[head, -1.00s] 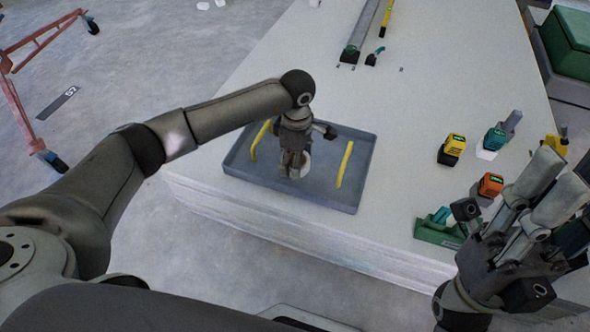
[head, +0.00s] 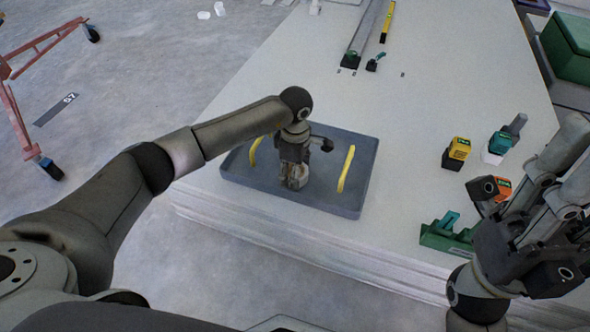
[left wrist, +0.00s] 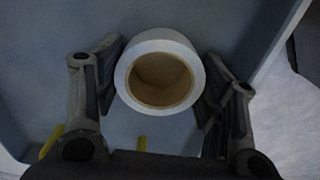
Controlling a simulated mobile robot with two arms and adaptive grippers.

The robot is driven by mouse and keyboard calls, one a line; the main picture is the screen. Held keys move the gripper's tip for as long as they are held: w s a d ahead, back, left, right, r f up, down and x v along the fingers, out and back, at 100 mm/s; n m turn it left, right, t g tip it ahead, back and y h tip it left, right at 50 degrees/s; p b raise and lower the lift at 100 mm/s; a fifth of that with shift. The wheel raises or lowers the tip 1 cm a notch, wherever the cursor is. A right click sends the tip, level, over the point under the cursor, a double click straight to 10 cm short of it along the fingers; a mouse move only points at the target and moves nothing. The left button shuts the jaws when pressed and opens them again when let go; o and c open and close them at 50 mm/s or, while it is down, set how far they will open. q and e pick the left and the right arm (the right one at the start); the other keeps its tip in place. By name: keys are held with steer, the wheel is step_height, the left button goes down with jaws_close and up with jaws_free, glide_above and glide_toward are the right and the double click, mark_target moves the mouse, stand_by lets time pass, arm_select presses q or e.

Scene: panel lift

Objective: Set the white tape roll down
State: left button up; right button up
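The white tape roll (left wrist: 160,72) has a brown core and sits between the two fingers of my left gripper (left wrist: 163,60), its open end facing the wrist camera. The fingers lie against its sides. In the head view the roll (head: 299,178) shows partly behind the fingers, low over the blue-grey tray (head: 335,200). I cannot tell whether its underside touches the tray floor. My left gripper (head: 291,176) points down into the tray. My right gripper (head: 560,170) is raised at the right edge, its fingers apart and nothing seen in it.
Yellow strips (head: 346,168) lie on both sides inside the tray. The tray stands near the front edge of a pale panel stack (head: 400,150). Yellow (head: 459,149), teal (head: 499,142) and orange (head: 502,188) tools and a green item (head: 445,236) stand at the right. The middle is clear.

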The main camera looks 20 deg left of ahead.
arm_select(q)
steer(key=o, duration=0.4)
steer(key=shift+o, duration=0.2)
